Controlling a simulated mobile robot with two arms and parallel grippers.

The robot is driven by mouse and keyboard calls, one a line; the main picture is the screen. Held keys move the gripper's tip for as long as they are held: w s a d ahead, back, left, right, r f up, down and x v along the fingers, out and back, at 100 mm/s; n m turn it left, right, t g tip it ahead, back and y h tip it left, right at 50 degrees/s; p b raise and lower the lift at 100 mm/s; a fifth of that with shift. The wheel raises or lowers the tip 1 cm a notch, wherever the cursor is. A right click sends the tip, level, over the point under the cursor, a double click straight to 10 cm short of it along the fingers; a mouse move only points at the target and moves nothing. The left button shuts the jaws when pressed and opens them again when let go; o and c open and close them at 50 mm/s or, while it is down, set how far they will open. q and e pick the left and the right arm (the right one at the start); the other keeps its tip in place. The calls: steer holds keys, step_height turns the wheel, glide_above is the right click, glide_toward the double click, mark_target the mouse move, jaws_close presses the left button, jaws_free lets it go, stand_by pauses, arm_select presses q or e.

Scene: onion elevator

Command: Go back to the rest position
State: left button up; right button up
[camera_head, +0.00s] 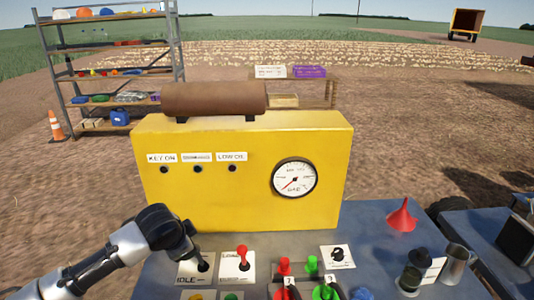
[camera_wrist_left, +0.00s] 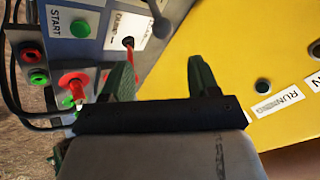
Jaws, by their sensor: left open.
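My left arm comes in from the left in the head view, and its gripper (camera_head: 194,246) is over the panel by the IDLE plate (camera_head: 187,281). The fingers are hard to make out there. In the left wrist view the left gripper (camera_wrist_left: 160,76) has its two dark green fingers spread apart with nothing between them. The yellow machine housing (camera_wrist_left: 240,45) lies beyond them. A plate with a red-tipped lever (camera_wrist_left: 128,42) is close behind one finger; I cannot tell whether they touch. My right gripper is in neither view.
The yellow housing (camera_head: 248,195) with a round gauge (camera_head: 294,178) stands behind the control panel. A red lever (camera_head: 242,251), red and green connectors (camera_head: 284,266), and a red funnel (camera_head: 402,216) are on the grey table (camera_head: 370,225). Metal cups (camera_head: 457,264) stand at the right.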

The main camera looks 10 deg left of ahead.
arm_select(q)
steer(key=s+d+f+n+g+h, duration=0.1)
steer(key=s+d+f, duration=0.3)
steer(key=s+d, duration=0.25)
steer(key=s+d+f+h, duration=0.1)
steer(key=s+d+f, duration=0.4)
steer(key=s, duration=0.2)
steer(key=s+a+f+n+g, duration=0.15)
steer(key=s+n, duration=0.45)
steer(key=s, duration=1)
step_height(320, 180, down, 28)
steer(key=r+g+b, duration=0.1)
steer(key=g+b, duration=0.1)
steer(key=s+a+f+g+y+b, duration=0.1)
steer(key=s+a+f, duration=0.2)
steer(key=s+f, duration=1.4)
steer(key=shift+f+m, duration=0.3)
steer(key=shift+f, duration=0.3)
